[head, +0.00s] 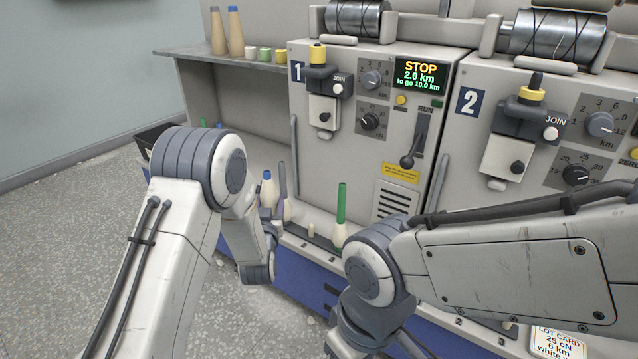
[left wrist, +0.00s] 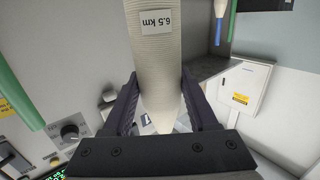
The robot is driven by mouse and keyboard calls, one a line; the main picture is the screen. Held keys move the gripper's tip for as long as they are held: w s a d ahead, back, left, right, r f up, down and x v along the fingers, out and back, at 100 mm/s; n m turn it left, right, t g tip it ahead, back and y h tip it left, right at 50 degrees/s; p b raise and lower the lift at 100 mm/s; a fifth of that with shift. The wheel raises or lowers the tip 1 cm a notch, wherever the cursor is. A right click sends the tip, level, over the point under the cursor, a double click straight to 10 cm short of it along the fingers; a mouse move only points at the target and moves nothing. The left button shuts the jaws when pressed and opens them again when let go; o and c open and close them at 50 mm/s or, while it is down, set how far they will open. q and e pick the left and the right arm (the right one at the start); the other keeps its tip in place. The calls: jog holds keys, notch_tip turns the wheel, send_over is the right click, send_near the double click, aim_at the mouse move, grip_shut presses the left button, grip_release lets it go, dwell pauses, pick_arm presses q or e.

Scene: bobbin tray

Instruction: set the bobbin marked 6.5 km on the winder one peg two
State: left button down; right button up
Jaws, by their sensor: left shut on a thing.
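The bobbin marked 6.5 km (left wrist: 165,65) is a pale, ribbed cone. In the left wrist view it is between the two dark fingers of my left gripper (left wrist: 164,108), which is shut on it; its label appears upside down. In the head view my left gripper (head: 276,228) is low in front of winder one (head: 350,140), largely hidden by my arm, and I cannot clearly make out the held bobbin. A short pale peg (head: 311,230) stands bare on winder one's ledge; its number is unreadable. My right gripper (head: 370,338) is at the bottom edge, fingers unclear.
A bobbin with a green tube (head: 341,205) stands right of the bare peg. A blue-tipped bobbin (head: 267,188) is near my left wrist. Winder two (head: 540,130) is to the right, with my right arm across its front. A shelf (head: 225,58) holds cones and small spools.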

pick_arm(q)
jog(key=w+d+r, duration=0.3)
jog(key=w+d, duration=0.3)
jog(key=d, duration=0.4)
jog(key=shift+h, duration=0.3)
jog(key=shift+s+d+f+b, duration=0.1)
jog(key=shift+d+f+b, duration=0.05)
jog(key=shift+f+b, duration=1.2)
jog(key=shift+d+f+b, duration=0.1)
jog(key=shift+f+b, duration=1.05)
jog(key=shift+f, duration=0.35)
jog(key=shift+f+b, duration=0.35)
jog(key=shift+f, duration=0.2)
jog(key=shift+c, duration=2.3)
grip_release()
jog(key=shift+s, duration=0.15)
jog(key=s+p, duration=0.1)
jog(key=s, duration=0.9)
jog(key=shift+s+a+r, duration=0.2)
jog(key=shift+s+r, duration=0.1)
jog(key=shift+s, duration=0.1)
